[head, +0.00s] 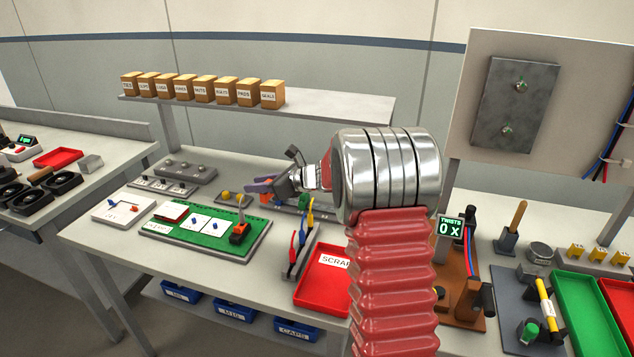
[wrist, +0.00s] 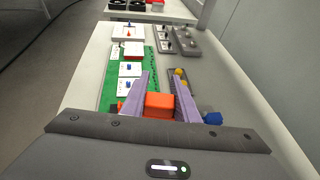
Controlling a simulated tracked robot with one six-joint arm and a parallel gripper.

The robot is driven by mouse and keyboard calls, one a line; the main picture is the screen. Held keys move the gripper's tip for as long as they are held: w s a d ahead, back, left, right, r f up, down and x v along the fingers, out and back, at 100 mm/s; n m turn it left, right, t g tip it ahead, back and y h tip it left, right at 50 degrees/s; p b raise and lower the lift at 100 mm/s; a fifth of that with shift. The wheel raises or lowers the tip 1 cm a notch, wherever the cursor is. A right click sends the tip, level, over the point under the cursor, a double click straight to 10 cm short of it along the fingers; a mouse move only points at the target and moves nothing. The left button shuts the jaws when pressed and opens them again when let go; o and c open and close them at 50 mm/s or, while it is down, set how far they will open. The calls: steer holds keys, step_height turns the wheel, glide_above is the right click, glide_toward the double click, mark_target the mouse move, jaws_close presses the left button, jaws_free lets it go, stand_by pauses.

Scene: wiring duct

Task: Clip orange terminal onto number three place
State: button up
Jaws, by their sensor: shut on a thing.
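My gripper (wrist: 162,92) is shut on the orange terminal (wrist: 159,105), which sits between its two purple fingers. In the head view the terminal (head: 266,198) shows partly, under the fingers and near the grey rail strip (head: 290,208). In the wrist view yellow terminals (wrist: 180,83) stand on the strip just beyond the right finger, and a blue terminal (wrist: 212,118) shows at that finger's right. A yellow terminal (head: 226,197) also shows in the head view. I cannot tell whether the orange terminal touches the strip. No place numbers are readable.
A green board (head: 180,240) with white cards and an orange-black item (head: 239,232) lies in front of my gripper. A stand of coloured tools (head: 300,245) and a red scrap tray (head: 322,285) are close on the right. Grey switch boxes (head: 185,170) stand behind left.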

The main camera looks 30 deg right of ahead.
steer(key=d+f+n+y, duration=0.1)
steer(key=d+f, duration=0.2)
steer(key=d, duration=0.7)
steer(key=d+f+n+g+y, duration=0.1)
steer(key=d+f, duration=0.1)
steer(key=d, duration=0.8)
steer(key=shift+w+f, duration=0.25)
steer(key=shift+f, duration=0.15)
steer(key=shift+d+f, duration=0.1)
steer(key=shift+f, duration=2.85)
steer(key=shift+f, duration=0.8)
steer(key=o, duration=1.1)
steer(key=shift+s+d, duration=0.1)
